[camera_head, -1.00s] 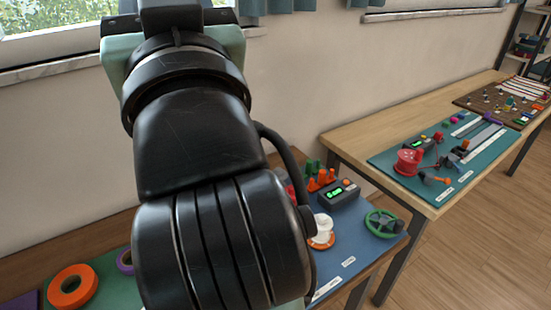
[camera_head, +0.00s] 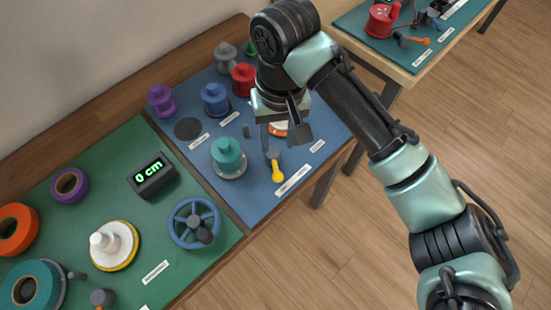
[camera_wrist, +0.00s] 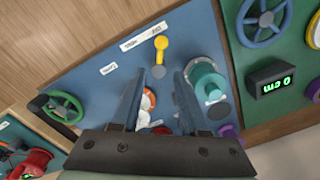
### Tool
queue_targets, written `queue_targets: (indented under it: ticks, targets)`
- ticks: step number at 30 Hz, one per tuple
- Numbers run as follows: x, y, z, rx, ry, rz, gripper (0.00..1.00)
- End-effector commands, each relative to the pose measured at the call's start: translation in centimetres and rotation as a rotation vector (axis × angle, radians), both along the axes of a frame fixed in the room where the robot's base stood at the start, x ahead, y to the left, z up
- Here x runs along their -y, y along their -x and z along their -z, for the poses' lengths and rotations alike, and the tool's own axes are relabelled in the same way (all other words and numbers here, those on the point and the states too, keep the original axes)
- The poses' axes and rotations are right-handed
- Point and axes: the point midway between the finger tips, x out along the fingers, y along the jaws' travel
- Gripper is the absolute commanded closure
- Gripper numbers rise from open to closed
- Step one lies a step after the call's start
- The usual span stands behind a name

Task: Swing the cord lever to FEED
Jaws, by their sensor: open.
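The yellow-handled lever (camera_head: 276,170) stands on the blue mat (camera_head: 245,205), at its front edge beside a white label strip (camera_head: 293,181). It also shows in the wrist view (camera_wrist: 160,46), pointing toward the strip, whose lettering is too small to read surely. My gripper (camera_head: 281,138) hangs over the blue mat, just behind the lever in the head view. In the wrist view its two fingers (camera_wrist: 158,88) are apart with nothing gripped, and the lever's handle lies beyond their tips. A grey pivot shows at the handle's base.
A teal spool (camera_head: 228,157) stands close left of the lever. An orange-and-white disc (camera_head: 279,128) is partly hidden behind my gripper. A green mat (camera_head: 120,205) at left holds a blue handwheel (camera_head: 194,223) and a display (camera_head: 152,175) reading 0 cm.

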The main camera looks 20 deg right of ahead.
Motion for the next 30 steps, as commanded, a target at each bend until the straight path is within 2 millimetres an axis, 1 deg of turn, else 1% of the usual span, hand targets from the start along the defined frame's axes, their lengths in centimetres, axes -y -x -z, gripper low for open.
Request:
queue_targets:
  ticks: [1, 6, 9, 13, 18, 26, 27, 29, 30]
  targets:
    - [0.0, 0.1, 1.2, -0.003, -0.001, 0.002, 0.56]
    - [-0.1, 0.0, 4.8, -0.001, 0.001, 0.000, 0.56]
    - [-0.2, 0.0, 6.6, 0.002, 0.000, -0.001, 0.56]
    - [-0.3, -0.1, 8.4, 0.002, 0.000, -0.002, 0.56]
    - [-0.3, -0.1, 9.5, 0.003, 0.001, -0.002, 0.56]
    - [-0.3, -0.1, 9.6, 0.005, 0.000, -0.003, 0.56]
    - [-0.3, -0.1, 9.6, 0.005, 0.000, -0.003, 0.58]
    - [-0.3, -0.1, 9.6, 0.005, 0.000, -0.003, 0.69]
    - [-0.3, -0.1, 9.6, 0.005, 0.000, -0.003, 0.76]
